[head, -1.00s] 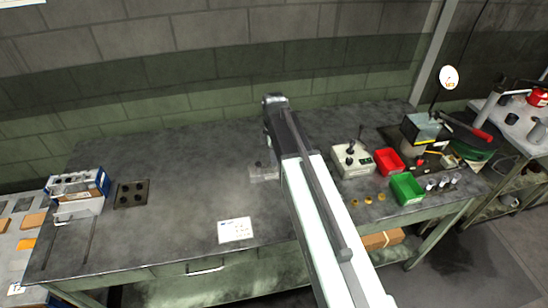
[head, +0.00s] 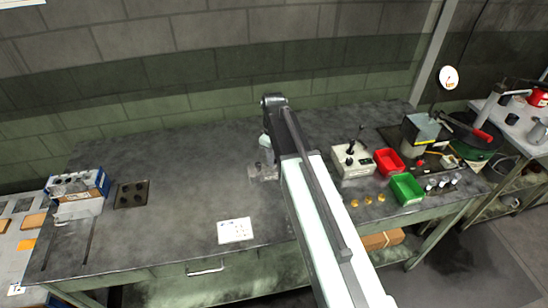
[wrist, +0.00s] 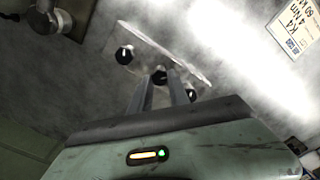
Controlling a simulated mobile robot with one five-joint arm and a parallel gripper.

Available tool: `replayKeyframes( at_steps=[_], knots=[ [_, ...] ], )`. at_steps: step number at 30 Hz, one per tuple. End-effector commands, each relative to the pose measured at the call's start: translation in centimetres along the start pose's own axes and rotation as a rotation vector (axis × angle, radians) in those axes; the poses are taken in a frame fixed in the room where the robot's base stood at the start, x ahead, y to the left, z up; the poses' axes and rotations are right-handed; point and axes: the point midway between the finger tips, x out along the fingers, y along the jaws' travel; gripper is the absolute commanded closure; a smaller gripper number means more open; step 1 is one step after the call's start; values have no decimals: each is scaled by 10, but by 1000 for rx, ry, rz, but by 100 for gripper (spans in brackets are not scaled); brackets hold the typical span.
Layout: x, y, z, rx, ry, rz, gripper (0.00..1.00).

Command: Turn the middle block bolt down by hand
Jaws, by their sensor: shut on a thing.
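The metal block (wrist: 140,35) lies on the grey bench with three dark-headed bolts in a row. The middle block bolt (wrist: 159,75) is between the fingertips of my gripper (wrist: 160,88). The fingers are shut on it, one on each side. One outer bolt (wrist: 124,55) is up and to the left, the other (wrist: 190,93) down and to the right, partly beside a finger. In the head view the block (head: 262,173) shows left of my arm, partly hidden by it. I cannot tell how deep the middle bolt sits.
A white card (head: 235,230) lies in front of the block and also shows in the wrist view (wrist: 292,38). A switch box (head: 352,161), red bin (head: 388,162) and green bin (head: 407,188) stand to the right. The bench left of the block is mostly clear.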

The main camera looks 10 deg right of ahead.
Motion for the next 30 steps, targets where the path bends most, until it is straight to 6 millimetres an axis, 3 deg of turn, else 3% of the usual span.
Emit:
replayKeyframes(
  at_steps=[30],
  knots=[
    [-1,3,-1,965,7,0,100]
  ],
)
